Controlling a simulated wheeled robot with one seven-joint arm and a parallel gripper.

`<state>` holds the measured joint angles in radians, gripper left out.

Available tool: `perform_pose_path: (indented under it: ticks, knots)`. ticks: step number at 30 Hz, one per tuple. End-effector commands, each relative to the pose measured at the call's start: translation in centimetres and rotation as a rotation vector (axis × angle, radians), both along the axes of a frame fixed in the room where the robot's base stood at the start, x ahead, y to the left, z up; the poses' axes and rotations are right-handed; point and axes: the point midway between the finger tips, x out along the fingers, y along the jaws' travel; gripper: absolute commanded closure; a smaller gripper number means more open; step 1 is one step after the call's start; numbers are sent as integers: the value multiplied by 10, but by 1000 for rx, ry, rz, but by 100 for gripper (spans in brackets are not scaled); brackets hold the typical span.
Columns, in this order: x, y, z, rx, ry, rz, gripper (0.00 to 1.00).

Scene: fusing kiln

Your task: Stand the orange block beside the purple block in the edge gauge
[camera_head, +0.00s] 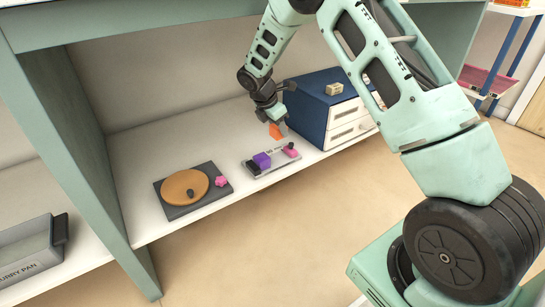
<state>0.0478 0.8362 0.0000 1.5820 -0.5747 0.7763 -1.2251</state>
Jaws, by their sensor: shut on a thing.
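The orange block (275,131) is held in my gripper (274,118), above the white shelf and just behind the edge gauge. The fingers are small in the picture and partly hidden by the wrist. The edge gauge (275,165) is a grey tray lying on the shelf. The purple block (262,160) sits in its left part, with a dark piece at the tray's left end. A pink piece and a dark piece are at the tray's right end. The orange block is apart from the purple block, up and to the right of it.
A dark square board (176,211) with an orange-brown disc (176,186) and a pink star-shaped piece (221,181) lies left of the gauge. A blue drawer box (309,98) stands close on the right. A grey pan (28,247) is at far left. The shelf overhead limits height.

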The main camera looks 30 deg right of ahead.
Motion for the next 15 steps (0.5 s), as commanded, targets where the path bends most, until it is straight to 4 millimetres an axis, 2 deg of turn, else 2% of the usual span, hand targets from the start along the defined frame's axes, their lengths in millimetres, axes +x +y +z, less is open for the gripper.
perform_pose_path:
  ticks: [5,12,15]
  knots:
    - [0,0,-10,0,0,1,79]
    - [0,0,-55,0,2,1,79]
    - [0,0,-65,-1,0,1,79]
